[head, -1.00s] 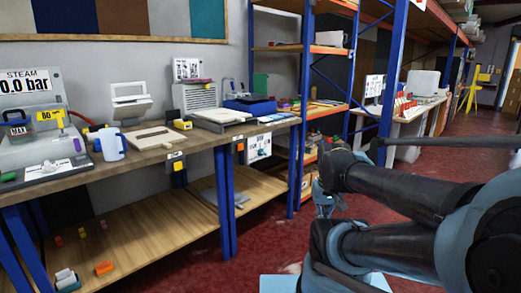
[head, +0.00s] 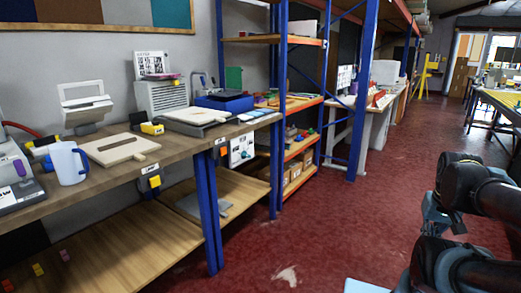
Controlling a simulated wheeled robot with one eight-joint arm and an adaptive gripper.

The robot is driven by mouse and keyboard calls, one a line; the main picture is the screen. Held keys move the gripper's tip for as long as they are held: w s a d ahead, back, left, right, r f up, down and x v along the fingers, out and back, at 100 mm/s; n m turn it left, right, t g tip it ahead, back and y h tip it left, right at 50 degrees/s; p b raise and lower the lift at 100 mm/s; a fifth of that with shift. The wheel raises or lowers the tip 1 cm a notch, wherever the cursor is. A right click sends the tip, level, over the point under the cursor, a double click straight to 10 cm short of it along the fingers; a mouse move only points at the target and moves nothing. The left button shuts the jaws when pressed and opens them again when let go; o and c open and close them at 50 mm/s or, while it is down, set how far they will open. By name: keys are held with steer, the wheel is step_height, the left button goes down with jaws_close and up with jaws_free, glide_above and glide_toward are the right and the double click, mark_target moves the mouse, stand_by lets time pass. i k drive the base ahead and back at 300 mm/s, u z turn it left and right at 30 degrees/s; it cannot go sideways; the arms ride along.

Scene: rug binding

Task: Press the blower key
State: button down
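No key that I can name for sure as the blower key shows in the head view. A grey-white vented box (head: 162,97) with a printed sign (head: 151,64) on top stands at the back of the bench. A white panel with dark round parts (head: 241,149) is at the bench's far end, with an orange piece (head: 222,152) beside it. A small yellow and black box (head: 155,182) hangs under the bench's front edge. My gripper (head: 432,222) is at the right, over the floor, well apart from the bench. Its fingers are too unclear to read.
The wooden bench (head: 190,146) holds a blue-handled jug (head: 66,164), a pale board (head: 120,148) and a blue device (head: 225,100). Blue-posted shelving (head: 275,40) stands beyond. The red floor (head: 330,220) is clear between the bench and my arm.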

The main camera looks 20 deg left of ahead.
mark_target(223, 151)
steer(key=z, duration=1.2)
steer(key=k, duration=2.2)
steer(key=u, duration=0.95)
steer(key=i, duration=1)
